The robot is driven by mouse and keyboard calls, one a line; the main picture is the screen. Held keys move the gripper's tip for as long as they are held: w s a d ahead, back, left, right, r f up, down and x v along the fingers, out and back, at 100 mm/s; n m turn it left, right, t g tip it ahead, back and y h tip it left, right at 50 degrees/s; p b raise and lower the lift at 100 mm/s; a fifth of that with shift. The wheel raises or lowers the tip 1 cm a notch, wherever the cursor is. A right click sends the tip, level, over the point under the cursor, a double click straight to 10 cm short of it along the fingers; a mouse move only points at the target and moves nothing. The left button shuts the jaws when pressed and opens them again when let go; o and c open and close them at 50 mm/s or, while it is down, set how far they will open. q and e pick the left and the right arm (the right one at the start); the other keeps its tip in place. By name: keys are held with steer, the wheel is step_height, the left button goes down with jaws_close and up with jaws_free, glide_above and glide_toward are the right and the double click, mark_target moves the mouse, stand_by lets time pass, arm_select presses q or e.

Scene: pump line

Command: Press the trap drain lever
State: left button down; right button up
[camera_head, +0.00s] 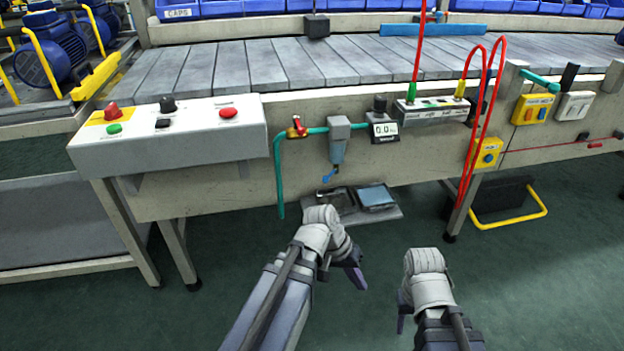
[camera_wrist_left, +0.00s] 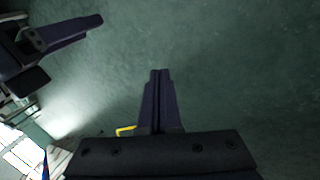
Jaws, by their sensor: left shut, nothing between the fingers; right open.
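The trap (camera_head: 338,148) is a grey bowl on the teal air pipe, fixed to the front of the conveyor. A small blue lever (camera_head: 328,176) hangs at its bottom and is the drain lever. My left gripper (camera_head: 358,283) is below and in front of it, well apart from the lever. In the left wrist view the left fingers (camera_wrist_left: 160,72) are together, with nothing between them, over the green floor. My right gripper (camera_head: 402,322) is lower and further right, away from the trap; its fingers are mostly hidden behind the wrist in the head view.
A red-handled valve (camera_head: 297,130) and a gauge reading 0.0 (camera_head: 382,128) flank the trap. A button console (camera_head: 170,138) stands left. Red hoses (camera_head: 490,110) loop down at right. Open floor surrounds my grippers.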

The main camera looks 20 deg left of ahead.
arm_select(q)
steer(key=w+a+r+n+t+h+b, duration=0.1)
steer(key=w+a+r+n+t, duration=0.2)
steer(key=a, duration=0.5)
steer(key=w+a+r+n+t+h, duration=0.2)
steer(key=a+r+t, duration=0.4)
steer(key=a, duration=0.3)
steer(key=w+a+r+n+t+h+b, duration=0.1)
steer(key=w+a+r+n+t+h, duration=0.1)
steer(key=a+r, duration=0.4)
steer(key=shift+w+a+r+n+t+b, duration=0.2)
steer(key=shift+w+a+n+t, duration=0.25)
steer(key=shift+a+t, duration=0.15)
steer(key=shift+w+a+r+n+t+b, duration=0.1)
steer(key=shift+w+a+r+n+t, duration=0.1)
steer(key=shift+w+a+n+t, duration=0.3)
steer(key=shift+s+a, duration=0.1)
glide_toward(331, 174)
steer(key=w+d, duration=0.1)
steer(key=w, duration=0.3)
steer(key=shift+w+d+f, duration=0.15)
steer(key=shift+w+d, duration=0.05)
steer(key=shift+d, duration=0.05)
steer(key=shift+d, duration=0.1)
